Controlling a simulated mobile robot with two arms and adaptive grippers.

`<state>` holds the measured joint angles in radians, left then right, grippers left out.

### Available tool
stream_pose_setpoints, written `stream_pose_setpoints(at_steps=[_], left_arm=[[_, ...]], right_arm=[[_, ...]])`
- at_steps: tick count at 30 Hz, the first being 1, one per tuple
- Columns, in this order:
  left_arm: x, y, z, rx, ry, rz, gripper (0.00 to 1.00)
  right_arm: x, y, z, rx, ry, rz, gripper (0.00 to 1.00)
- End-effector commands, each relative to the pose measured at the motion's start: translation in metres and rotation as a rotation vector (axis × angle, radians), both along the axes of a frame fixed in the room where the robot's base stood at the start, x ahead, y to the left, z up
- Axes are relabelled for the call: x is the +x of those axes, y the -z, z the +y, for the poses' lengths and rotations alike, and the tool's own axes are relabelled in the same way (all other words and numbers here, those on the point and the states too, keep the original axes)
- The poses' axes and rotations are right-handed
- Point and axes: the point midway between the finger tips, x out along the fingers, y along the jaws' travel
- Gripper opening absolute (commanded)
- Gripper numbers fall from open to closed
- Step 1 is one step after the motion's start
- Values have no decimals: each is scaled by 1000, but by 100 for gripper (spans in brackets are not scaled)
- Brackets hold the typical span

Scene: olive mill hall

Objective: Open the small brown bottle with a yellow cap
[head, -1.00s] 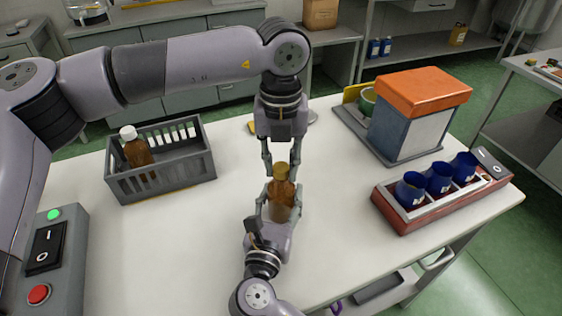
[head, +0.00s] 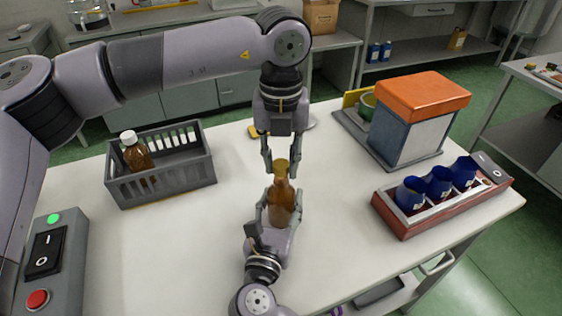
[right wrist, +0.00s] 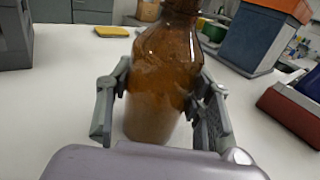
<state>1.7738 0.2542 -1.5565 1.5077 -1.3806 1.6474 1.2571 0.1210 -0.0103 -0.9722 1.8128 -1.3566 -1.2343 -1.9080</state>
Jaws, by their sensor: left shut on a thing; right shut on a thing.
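The small brown bottle (head: 282,203) with a yellow cap (head: 281,167) is upright over the middle of the white table. My right gripper (head: 281,212) is shut around its body from the near side. In the right wrist view the brown glass (right wrist: 162,80) sits between both fingers of my right gripper (right wrist: 163,105), and the cap is out of the picture. My left gripper (head: 282,172) points down from above, shut on the yellow cap with a finger on each side. I cannot tell whether the bottle's base touches the table.
A grey crate (head: 165,187) at left holds another brown bottle (head: 136,152) with a white cap. A red rack (head: 402,226) with blue cups (head: 438,182) and an orange-topped box (head: 421,98) stand at right. A switch box (head: 50,262) is at front left.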

Motion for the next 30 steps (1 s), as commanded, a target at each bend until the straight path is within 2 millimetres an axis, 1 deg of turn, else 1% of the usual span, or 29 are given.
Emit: stream_pose_setpoints(at_steps=[11, 14, 21, 28, 29, 30], left_arm=[[0, -3, 0, -1, 0, 0, 0], [0, -10, -1, -2, 0, -1, 0], [0, -39, -1, -1, 1, 0, 0], [0, -41, 0, -1, 1, 1, 0], [0, -41, 0, -1, 0, 1, 0], [0, -41, 0, -1, 0, 1, 0]], right_arm=[[0, 0, 0, 0, 0, 0, 0], [0, 0, 0, 0, 0, 0, 0], [0, 0, 0, 0, 0, 0, 0], [0, 0, 0, 0, 0, 0, 0], [0, 0, 0, 0, 0, 0, 49], [0, 0, 0, 0, 0, 0, 52]])
